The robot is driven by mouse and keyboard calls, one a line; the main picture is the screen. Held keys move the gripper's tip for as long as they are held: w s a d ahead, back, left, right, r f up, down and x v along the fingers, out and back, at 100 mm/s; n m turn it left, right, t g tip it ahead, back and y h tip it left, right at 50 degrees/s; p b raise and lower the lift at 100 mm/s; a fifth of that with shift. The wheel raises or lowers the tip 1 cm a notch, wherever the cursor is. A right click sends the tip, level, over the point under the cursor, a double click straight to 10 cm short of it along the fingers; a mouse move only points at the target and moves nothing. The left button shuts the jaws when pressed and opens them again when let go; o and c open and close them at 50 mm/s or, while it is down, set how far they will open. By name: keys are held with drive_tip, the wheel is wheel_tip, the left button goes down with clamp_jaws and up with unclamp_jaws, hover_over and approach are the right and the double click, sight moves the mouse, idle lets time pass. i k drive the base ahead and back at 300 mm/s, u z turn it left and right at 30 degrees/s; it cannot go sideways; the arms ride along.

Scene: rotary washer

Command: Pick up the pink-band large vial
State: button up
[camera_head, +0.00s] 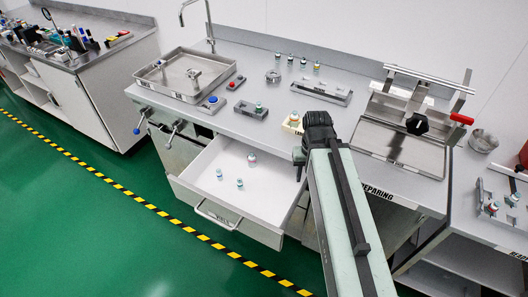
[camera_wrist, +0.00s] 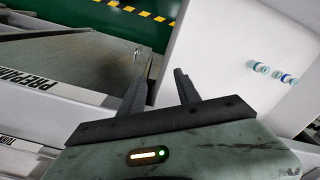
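In the head view an open white drawer holds a larger vial (camera_head: 252,158) at its back and two smaller vials, one to the left (camera_head: 219,173) and one in front (camera_head: 240,183). Band colours there are too small to read surely. Another vial (camera_head: 294,118) with a reddish tint stands on a pale block on the counter. I cannot tell which vial is the pink-band one. My gripper (camera_wrist: 160,82) is open and empty in the wrist view, left of a cluster of vials (camera_wrist: 275,73) on a white surface.
The drawer (camera_head: 218,214) stands open from the counter. A green-capped vial (camera_head: 259,107) sits on a grey block; several vials stand at the back. A metal tray (camera_head: 176,86) is left, a hinged metal station (camera_head: 400,150) right. The green floor in front is clear.

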sight(252, 158)
drive_tip(key=u, duration=2.95)
drive_tip(key=k, duration=0.95)
drive_tip(key=u, duration=0.15)
drive_tip(key=i, duration=0.45)
drive_tip(key=z, duration=0.05)
